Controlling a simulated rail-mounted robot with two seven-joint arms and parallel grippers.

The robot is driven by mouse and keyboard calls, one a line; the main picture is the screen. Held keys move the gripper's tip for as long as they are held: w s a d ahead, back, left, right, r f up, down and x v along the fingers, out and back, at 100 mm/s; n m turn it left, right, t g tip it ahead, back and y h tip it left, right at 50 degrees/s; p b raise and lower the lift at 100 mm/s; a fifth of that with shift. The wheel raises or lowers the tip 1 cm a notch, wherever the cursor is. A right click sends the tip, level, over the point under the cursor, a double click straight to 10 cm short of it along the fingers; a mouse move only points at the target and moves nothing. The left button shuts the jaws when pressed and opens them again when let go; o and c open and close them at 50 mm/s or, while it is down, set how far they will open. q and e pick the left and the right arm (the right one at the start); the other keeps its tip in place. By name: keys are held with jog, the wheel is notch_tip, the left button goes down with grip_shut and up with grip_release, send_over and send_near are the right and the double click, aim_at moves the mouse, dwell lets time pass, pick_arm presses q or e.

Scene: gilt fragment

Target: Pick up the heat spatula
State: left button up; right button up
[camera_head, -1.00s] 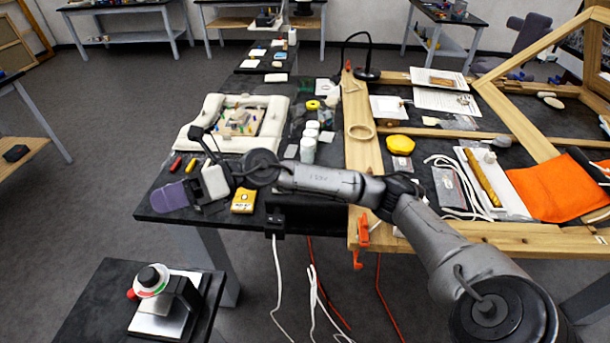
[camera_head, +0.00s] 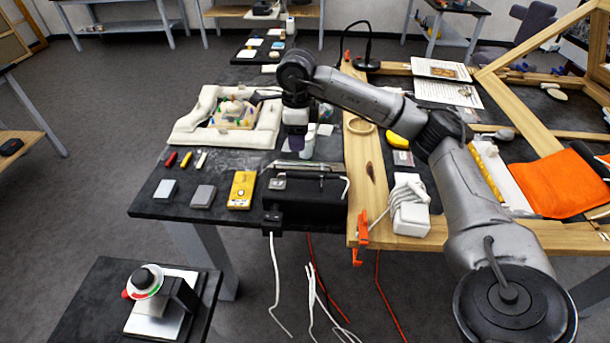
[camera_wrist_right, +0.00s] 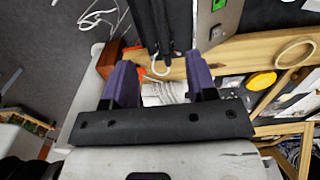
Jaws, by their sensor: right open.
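A black box-like unit (camera_head: 310,192) lies at the front edge of the dark table, with a white cord at its right end. In the right wrist view, long black bars (camera_wrist_right: 163,25) with a white cord at one end lie beyond the fingers. I cannot tell for sure which part is the heat spatula. My right gripper (camera_head: 295,143) points down behind the black unit, above the table. Its purple fingers (camera_wrist_right: 160,85) are open and apart, with nothing held between them. The bars lie beyond the fingertips. My left gripper is not in view.
A yellow meter (camera_head: 241,190) and grey blocks (camera_head: 202,196) stand left of the unit. A white padded frame (camera_head: 195,127) lies behind. A wooden beam (camera_head: 372,200) and a white block with cords (camera_head: 411,215) are to the right. White and red cables hang below the table.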

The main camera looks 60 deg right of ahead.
jog(key=b, duration=0.1)
send_over(299, 172)
notch_tip(299, 172, down, 7)
jog(key=shift+f, duration=0.2)
jog(key=shift+f+b, duration=0.9)
jog(key=shift+f, duration=1.65)
jog(key=shift+c, duration=0.3)
grip_shut()
